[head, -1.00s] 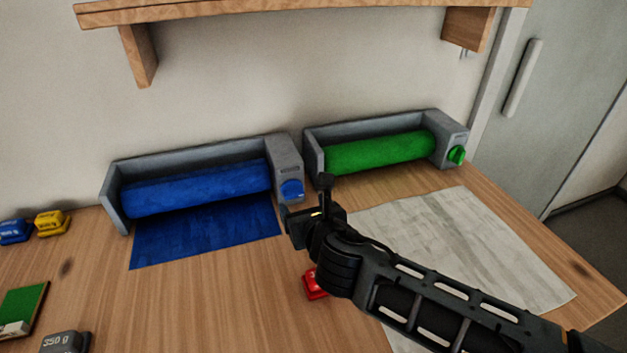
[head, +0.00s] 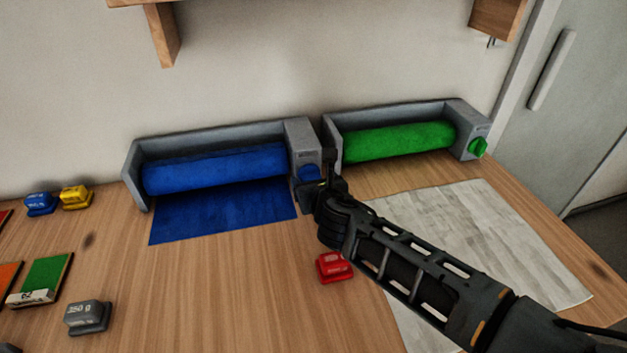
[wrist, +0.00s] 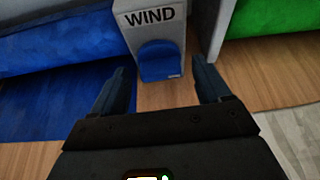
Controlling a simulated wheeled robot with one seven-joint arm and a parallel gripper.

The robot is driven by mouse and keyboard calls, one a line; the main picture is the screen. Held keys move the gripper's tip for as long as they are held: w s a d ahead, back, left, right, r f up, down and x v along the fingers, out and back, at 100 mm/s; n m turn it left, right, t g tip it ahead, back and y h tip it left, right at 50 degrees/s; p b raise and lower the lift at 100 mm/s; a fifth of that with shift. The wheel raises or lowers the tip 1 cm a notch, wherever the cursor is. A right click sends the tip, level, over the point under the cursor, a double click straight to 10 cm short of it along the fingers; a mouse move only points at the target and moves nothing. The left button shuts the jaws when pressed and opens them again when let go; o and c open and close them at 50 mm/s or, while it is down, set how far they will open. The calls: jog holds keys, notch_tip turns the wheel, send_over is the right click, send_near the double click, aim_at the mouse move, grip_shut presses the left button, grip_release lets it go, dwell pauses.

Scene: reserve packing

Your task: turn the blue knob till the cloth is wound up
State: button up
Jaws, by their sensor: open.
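The blue knob (wrist: 160,61) sits on the front of a grey end block marked WIND (wrist: 152,18); in the head view the knob (head: 309,173) is partly covered by my gripper. My gripper (head: 322,183) is open, and in the wrist view its two fingers (wrist: 160,85) point at the knob, one to each side and a little short of it. Nothing is between the fingers. The blue cloth (head: 222,211) hangs from the blue roll (head: 214,167) and lies flat on the table in front of it.
A second holder with a green roll (head: 398,142) and green knob (head: 478,147) stands to the right. A red weight (head: 334,267) lies near my arm. A pale sheet (head: 480,235) covers the right of the table. Grey (head: 88,317), blue (head: 40,203) and yellow (head: 76,197) weights are at left.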

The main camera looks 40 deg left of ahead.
jog(key=c, duration=1)
jog(key=shift+c, duration=0.2)
jog(key=m, duration=0.1)
jog(key=m+g+y, duration=0.1)
jog(key=m, duration=0.1)
jog(key=shift+w+d, duration=0.2)
jog(key=shift+w, duration=0.05)
jog(key=m+y+b, duration=0.1)
jog(key=m+g+y+b, duration=0.1)
jog(key=m, duration=0.1)
jog(key=shift+w+d+f+g, duration=0.15)
jog(key=shift+w+f+g, duration=0.05)
jog(key=shift+f+g, duration=0.1)
jog(key=m+y+b, duration=0.1)
jog(key=m+b, duration=0.1)
jog(key=b, duration=0.1)
jog(key=f+m+y+b, duration=0.1)
jog(key=m+b, duration=0.2)
jog(key=shift+w+d+g+y, duration=0.1)
jog(key=shift+d+g+y, duration=0.05)
jog(key=shift+g+y, duration=0.2)
jog(key=m+y+b, duration=0.1)
jog(key=m+b, duration=0.1)
jog(key=b, duration=0.1)
jog(key=shift+m, duration=0.3)
jog(key=shift+r, duration=0.1)
